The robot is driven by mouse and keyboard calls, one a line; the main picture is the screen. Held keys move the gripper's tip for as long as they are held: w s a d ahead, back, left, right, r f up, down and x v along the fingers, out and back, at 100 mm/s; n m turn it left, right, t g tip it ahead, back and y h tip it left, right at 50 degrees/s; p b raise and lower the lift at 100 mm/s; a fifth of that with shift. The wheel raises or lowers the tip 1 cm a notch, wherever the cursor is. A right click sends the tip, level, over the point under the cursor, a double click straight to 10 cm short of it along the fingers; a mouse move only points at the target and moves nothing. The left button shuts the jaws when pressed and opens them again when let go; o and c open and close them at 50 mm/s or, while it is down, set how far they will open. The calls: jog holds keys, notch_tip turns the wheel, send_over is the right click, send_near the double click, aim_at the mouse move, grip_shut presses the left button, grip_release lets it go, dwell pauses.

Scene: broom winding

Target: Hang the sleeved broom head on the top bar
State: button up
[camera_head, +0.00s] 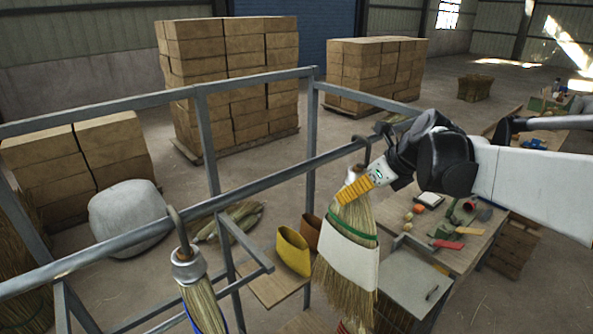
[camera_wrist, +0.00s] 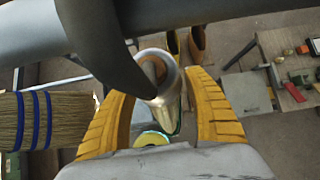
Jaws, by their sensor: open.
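The sleeved broom head (camera_head: 350,262), straw with a green band and a wide white sleeve, hangs upright below the near upper bar (camera_head: 262,182) of the grey rack. Its dark hook (camera_head: 361,142) appears to loop over that bar near its right end; the hook (camera_wrist: 108,45) also crosses the wrist view in front of the bar. My gripper (camera_head: 356,187) is at the broom's neck. In the wrist view its yellow fingers (camera_wrist: 158,92) stand open on either side of the silver metal cap (camera_wrist: 168,95), with gaps visible. Most of the straw is hidden there.
Another broom head (camera_head: 203,302) with blue bands hangs from the bar at left. A yellow sleeve (camera_head: 292,252) and a brown one (camera_head: 311,232) stand on a low shelf. A worktable (camera_head: 462,252) with tools is at right. Rack posts stand close behind the bar.

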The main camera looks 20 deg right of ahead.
jog(key=v, duration=1.1)
jog(key=s+a+f+n+h, duration=0.1)
jog(key=s+a+f+n, duration=0.7)
jog(key=n, duration=0.7)
jog(key=s+a+f+n+h, duration=0.1)
jog(key=s+a+f+n, duration=0.2)
jog(key=a+f+n, duration=0.95)
notch_tip(320, 180, down, 34)
jog(key=d+n+b, duration=0.2)
jog(key=n+b, duration=0.2)
jog(key=b, duration=3.6)
jog(key=shift+s+d+f+h, duration=0.15)
jog(key=shift+d+f+h, duration=0.05)
jog(key=shift+d+h, duration=0.15)
jog(key=shift+n, duration=0.25)
